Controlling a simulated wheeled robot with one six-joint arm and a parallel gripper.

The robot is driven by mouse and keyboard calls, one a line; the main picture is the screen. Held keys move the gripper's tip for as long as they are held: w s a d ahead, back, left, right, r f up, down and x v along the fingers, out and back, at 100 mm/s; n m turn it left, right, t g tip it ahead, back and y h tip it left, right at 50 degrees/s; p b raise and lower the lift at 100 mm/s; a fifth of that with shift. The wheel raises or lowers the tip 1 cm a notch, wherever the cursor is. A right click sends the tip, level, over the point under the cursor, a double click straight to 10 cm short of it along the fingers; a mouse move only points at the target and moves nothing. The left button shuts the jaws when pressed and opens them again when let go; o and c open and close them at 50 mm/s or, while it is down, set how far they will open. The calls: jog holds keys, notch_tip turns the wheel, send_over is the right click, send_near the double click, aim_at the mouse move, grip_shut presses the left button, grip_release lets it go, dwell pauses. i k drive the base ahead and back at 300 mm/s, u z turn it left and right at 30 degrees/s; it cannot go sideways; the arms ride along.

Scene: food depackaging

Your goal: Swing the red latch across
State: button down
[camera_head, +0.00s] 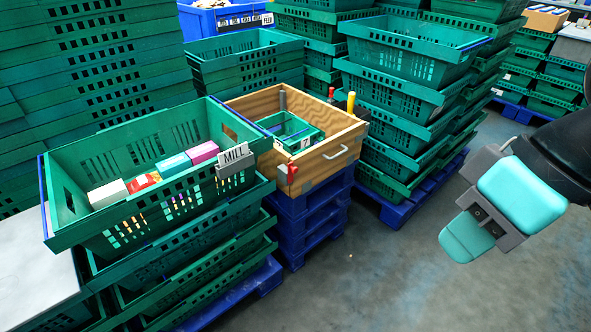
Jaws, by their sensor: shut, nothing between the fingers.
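A wooden box (322,164) stands on stacked blue pallets in the middle of the view. A small red piece (292,173) sits on the near left part of its front, beside a white handle. A second red piece (331,92) stands upright at the box's back right edge. I cannot tell for certain which one is the red latch. My gripper (467,238) is at the right, over open floor, well apart from the box. It is shut and empty, with teal fingers pointing down and left.
A green crate (150,216) with several packages and a sign reading MILL stands left of the box. A small green crate (302,138) sits inside the box, near a yellow peg (351,101). Stacked green crates (392,112) rise behind. The floor (400,270) between box and gripper is clear.

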aim_at(291, 170)
jog(key=i, duration=1.2)
jog(key=u, duration=0.9)
